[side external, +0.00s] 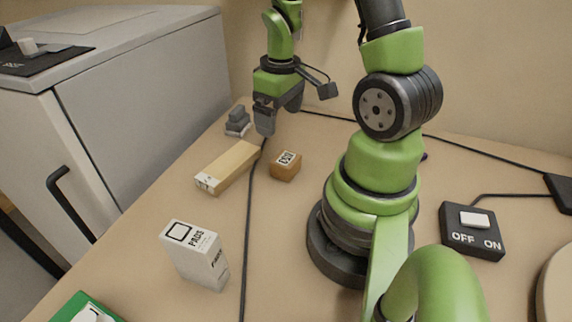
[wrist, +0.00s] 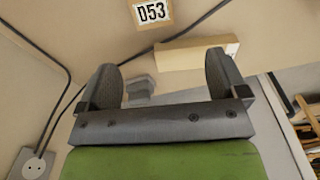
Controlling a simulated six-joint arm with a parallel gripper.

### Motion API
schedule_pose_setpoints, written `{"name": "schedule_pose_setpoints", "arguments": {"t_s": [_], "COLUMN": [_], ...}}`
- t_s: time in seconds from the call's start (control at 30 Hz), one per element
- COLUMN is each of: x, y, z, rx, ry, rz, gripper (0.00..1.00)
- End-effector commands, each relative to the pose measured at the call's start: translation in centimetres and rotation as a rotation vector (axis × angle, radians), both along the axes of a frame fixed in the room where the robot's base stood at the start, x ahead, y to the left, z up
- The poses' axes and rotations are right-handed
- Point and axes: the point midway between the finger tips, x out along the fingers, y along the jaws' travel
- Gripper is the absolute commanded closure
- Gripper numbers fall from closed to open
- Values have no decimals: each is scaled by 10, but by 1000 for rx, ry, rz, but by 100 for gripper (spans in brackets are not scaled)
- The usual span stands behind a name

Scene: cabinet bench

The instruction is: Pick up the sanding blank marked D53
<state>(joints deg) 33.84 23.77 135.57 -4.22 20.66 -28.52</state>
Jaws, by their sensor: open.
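The sanding blank marked D53 (side external: 286,166) is a small brown block with a white label on top, lying on the bench in the side external view. In the wrist view, it shows at the top edge (wrist: 151,13), partly cut off, with its D53 label readable. My gripper (side external: 265,124) is open and empty above the bench, behind and to the left of the blank in the side external view. In the wrist view, the two dark fingers of my gripper (wrist: 164,75) stand wide apart, and the blank lies beyond their tips, not between them.
A long pale wooden block (side external: 228,167) lies left of the blank, with a black cable (side external: 248,222) running between them. Grey stacked pieces (side external: 238,121) sit behind. A white PADS box (side external: 195,254) stands in front. An OFF/ON switch (side external: 472,231) is at right, a grey cabinet (side external: 150,80) at left.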

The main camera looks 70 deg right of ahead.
Motion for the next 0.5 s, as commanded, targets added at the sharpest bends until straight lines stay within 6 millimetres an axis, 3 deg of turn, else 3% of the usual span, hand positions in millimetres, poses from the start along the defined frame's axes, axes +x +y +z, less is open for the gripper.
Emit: {"name": "schedule_pose_setpoints", "arguments": {"t_s": [0.5], "x": [-10], "y": [-8], "z": [-63], "rx": [25], "ry": [47], "rz": [22], "gripper": [8]}}
